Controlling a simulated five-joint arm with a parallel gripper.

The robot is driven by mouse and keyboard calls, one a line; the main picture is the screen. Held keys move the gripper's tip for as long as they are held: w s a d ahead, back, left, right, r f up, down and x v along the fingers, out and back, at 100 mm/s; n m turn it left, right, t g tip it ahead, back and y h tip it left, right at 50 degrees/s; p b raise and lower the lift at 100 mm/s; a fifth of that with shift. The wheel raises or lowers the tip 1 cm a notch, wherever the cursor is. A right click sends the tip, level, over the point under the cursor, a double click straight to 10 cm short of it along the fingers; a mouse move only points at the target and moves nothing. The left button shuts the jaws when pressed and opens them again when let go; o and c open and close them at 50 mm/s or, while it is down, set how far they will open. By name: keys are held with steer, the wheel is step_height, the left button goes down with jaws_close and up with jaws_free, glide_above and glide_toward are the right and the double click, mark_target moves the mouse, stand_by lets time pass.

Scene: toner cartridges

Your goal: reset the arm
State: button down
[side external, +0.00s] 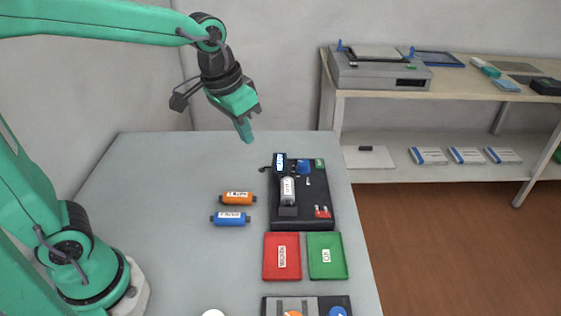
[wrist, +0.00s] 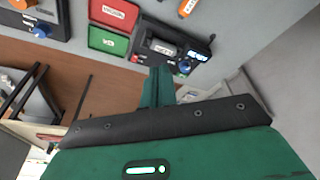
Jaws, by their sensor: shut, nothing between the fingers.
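My gripper (side external: 246,133) is shut and empty, held in the air above the far part of the grey table (side external: 150,200). Its closed green fingers also show in the wrist view (wrist: 158,88). An orange cartridge (side external: 238,198) and a blue cartridge (side external: 230,218) lie on the table, below and nearer than my gripper. A black device (side external: 318,205) stands at the table's right side, with a white-labelled cylinder (side external: 288,190) on it. My gripper touches none of these.
A red tray (side external: 270,262) and a green tray (side external: 341,262) lie in front of the black device. Another station (side external: 310,303) sits at the near edge. A wooden shelf (side external: 470,86) with a grey printer-like box (side external: 380,75) stands at the right. The table's left half is clear.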

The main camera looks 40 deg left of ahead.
steer(key=s+a+t, duration=0.1)
steer(key=s+a, duration=0.1)
steer(key=s, duration=0.4)
steer(key=s+a+n+t, duration=0.1)
steer(key=s+a, duration=0.2)
steer(key=s, duration=0.3)
steer(key=shift+s+a+f+y, duration=0.2)
steer(key=shift+s+a+y, duration=0.1)
